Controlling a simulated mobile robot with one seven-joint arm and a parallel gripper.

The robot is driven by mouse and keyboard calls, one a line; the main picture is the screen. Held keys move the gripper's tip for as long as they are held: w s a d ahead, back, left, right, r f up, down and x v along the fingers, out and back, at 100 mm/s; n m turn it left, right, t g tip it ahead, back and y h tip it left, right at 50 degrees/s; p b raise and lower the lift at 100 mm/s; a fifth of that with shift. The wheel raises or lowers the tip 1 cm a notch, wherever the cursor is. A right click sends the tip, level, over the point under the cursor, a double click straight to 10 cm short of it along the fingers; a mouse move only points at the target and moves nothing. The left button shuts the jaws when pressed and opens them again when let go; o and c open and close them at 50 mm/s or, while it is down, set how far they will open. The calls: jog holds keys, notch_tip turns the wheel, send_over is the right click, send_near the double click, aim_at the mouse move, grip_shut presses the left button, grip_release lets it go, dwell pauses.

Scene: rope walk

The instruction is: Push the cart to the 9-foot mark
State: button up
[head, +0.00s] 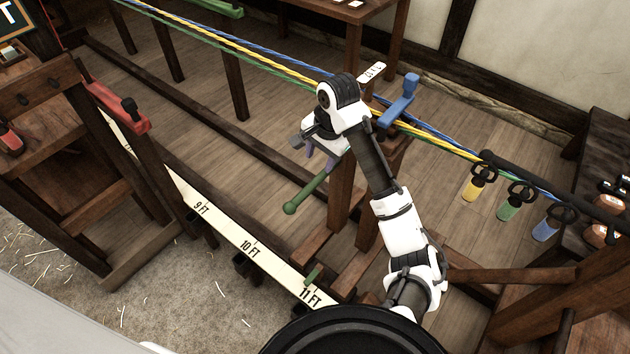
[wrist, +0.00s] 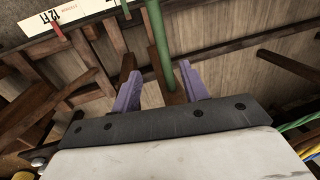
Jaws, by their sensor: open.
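The cart is a dark wooden frame with an upright post (head: 341,192) and a blue-topped piece (head: 400,103) on it. A green handle (head: 291,207) with a round end sticks out to the left. A small green pointer (head: 312,276) at its foot stands beside the 11 FT label. The white scale (head: 225,228) runs along the floor rail, and its 9 FT mark (head: 201,207) lies up and to the left. My gripper (head: 320,157) is open above the handle. In the wrist view the green handle (wrist: 158,40) shows between my purple fingers (wrist: 159,88); I cannot tell whether they touch.
Blue, yellow and green ropes (head: 265,64) stretch across, past the cart's top, to hooks with coloured tags (head: 510,207) at right. A wooden stand with a red top piece (head: 120,108) is at left. The floor between the rails (head: 215,150) looks clear.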

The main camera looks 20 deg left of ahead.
aim_at(311, 186)
jog(key=f+b, duration=0.1)
jog(key=f, duration=0.2)
jog(key=a+f+b, duration=0.1)
jog(key=f+b, duration=0.1)
jog(key=f, duration=0.2)
jog(key=a+f+b, duration=0.1)
jog(key=f, duration=0.3)
jog(key=shift+w+a+b, duration=0.15)
jog(key=shift+w+b, duration=0.15)
jog(key=shift+b, duration=0.1)
jog(key=shift+w+a+f, duration=0.15)
jog(key=shift+f, duration=0.85)
grip_shut()
